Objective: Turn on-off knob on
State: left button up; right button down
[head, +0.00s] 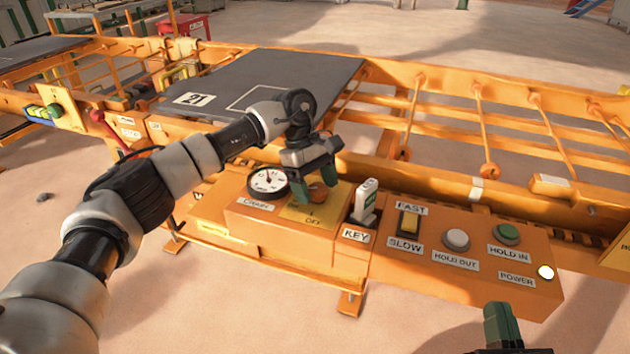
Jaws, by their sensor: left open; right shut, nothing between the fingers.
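The on-off knob (318,192) is a round brownish-orange knob on a yellow plate (300,214) marked OFF along its lower edge. My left gripper (315,186) is open and points down at the knob, with its green fingertips close about it. The fingers and wrist hide part of the knob and the upper plate, so I cannot tell whether they touch it or which way it is turned. My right gripper (503,325) is shut and empty at the bottom right, in front of the control panel.
A round gauge (267,181) sits left of the knob. A key (366,196), a FAST/SLOW switch (409,224), a white button (457,239), a green button (507,234) and a glowing power lamp (545,272) line the orange panel to the right. A grey plate (290,75) lies behind.

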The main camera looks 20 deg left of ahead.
pick_arm(q)
jog(key=shift+a+r, duration=0.1)
jog(key=shift+r, duration=0.15)
jog(key=p+v, duration=0.2)
jog(key=v, duration=0.8)
pick_arm(e)
notch_tip(320, 180, down, 8)
jog(key=s+d+g+h, duration=0.1)
jog(key=g+h, duration=0.1)
jog(key=g, duration=0.5)
jog(key=shift+d+r, duration=0.25)
jog(key=shift+d, duration=0.1)
pick_arm(q)
jog(key=shift+w+a, duration=0.1)
jog(key=shift+a, duration=0.05)
pick_arm(e)
jog(key=shift+s, duration=0.15)
